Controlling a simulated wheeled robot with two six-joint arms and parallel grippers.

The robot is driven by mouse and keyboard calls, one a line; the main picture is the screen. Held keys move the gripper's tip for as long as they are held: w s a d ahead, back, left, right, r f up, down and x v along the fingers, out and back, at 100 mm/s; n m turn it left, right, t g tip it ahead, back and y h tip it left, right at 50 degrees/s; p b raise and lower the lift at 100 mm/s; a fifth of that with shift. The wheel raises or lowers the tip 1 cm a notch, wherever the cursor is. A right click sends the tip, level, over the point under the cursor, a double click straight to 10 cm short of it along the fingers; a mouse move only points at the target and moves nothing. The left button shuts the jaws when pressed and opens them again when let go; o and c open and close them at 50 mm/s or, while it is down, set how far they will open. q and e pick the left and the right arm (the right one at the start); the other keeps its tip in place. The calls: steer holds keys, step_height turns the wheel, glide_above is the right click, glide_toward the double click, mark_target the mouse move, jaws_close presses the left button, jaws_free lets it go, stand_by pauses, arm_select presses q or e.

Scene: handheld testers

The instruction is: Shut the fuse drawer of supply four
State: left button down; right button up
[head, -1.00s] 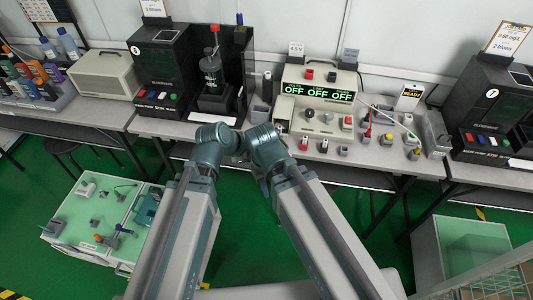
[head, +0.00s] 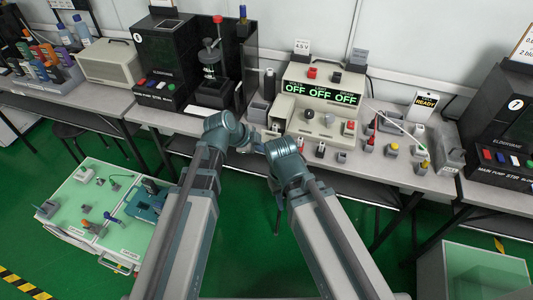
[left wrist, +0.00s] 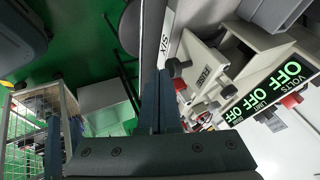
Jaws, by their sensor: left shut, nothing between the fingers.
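A beige power supply (head: 318,96) stands on the bench in the head view, its green display reading OFF several times; the display also shows in the left wrist view (left wrist: 262,90). In the left wrist view a pale part labelled FUSE (left wrist: 204,74) is on the supply's front, with dark round knobs near it. I cannot tell how far it stands out. My left gripper (left wrist: 163,78) is shut and empty, its tips close to this part in the picture; contact is unclear. In the head view both grippers are largely hidden by my arms. The number of this supply is not clear.
A pale green-topped cart (head: 110,210) is lower left. A label reading SIX (left wrist: 167,47) shows in the left wrist view.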

mark_target(273, 134)
arm_select(q)
steer(key=shift+w, duration=0.15)
steer(key=w, duration=0.2)
steer(key=w+d, duration=0.1)
steer(key=w, duration=0.2)
steer(key=w+d, duration=0.1)
steer(key=w, duration=0.1)
steer(key=shift+w+d, duration=0.25)
steer(key=shift+w, duration=0.1)
steer(key=shift+r, duration=0.1)
steer(key=shift+s, duration=0.1)
